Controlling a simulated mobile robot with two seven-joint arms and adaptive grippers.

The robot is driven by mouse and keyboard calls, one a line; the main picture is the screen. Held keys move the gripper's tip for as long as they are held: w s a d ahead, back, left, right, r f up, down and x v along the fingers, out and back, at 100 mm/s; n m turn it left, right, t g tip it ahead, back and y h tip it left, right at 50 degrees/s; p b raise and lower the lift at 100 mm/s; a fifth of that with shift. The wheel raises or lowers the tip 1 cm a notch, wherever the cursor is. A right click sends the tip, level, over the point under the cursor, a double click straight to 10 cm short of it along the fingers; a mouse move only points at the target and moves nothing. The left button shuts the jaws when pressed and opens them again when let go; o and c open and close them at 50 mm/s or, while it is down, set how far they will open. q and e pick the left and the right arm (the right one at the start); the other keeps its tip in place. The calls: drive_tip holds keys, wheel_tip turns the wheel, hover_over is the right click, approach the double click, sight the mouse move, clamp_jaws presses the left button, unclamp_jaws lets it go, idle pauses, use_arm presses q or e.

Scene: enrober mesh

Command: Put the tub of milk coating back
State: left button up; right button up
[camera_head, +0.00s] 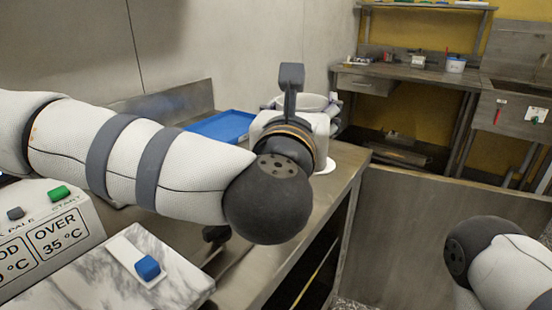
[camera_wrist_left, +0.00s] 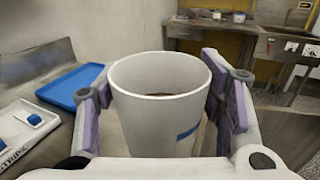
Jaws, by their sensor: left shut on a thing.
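A white tub (camera_wrist_left: 158,108) with a blue band stands upright between the fingers of my left gripper (camera_wrist_left: 165,105). Dark brown coating (camera_wrist_left: 160,94) shows inside it. My left gripper is shut on the tub, with a finger pad on either side. In the head view the tub (camera_head: 312,101) is mostly hidden behind my left wrist and gripper (camera_head: 315,108), above the far end of the steel counter. I cannot tell from its visible side whether it is labelled milk. Part of my right arm shows at the lower right; its gripper is out of view.
A blue tray (camera_head: 222,125) lies on the counter (camera_head: 340,180) behind my left arm. A white disc (camera_head: 325,168) is near the counter's right edge. A marble slab (camera_head: 190,283) with a blue block (camera_head: 147,267) is in front. A back bench (camera_head: 425,72) holds a small white tub (camera_head: 456,65).

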use_arm(q)
drive_tip(key=w+a+f, duration=0.2)
drive_tip(key=a+f, duration=0.1)
drive_tip(key=f, duration=0.5)
drive_tip(key=shift+w+a+f+b, duration=0.25)
drive_tip(key=shift+w+f+b, duration=0.05)
drive_tip(key=shift+w+b, duration=0.1)
drive_tip(key=shift+f, duration=0.1)
drive_tip(key=shift+f, duration=0.15)
drive_tip(key=o, duration=1.9)
drive_tip(key=shift+o, duration=0.2)
drive_tip(key=s+a, duration=0.2)
drive_tip(key=s, duration=1)
drive_tip(key=shift+a+r, duration=0.2)
drive_tip(key=shift+a, duration=0.05)
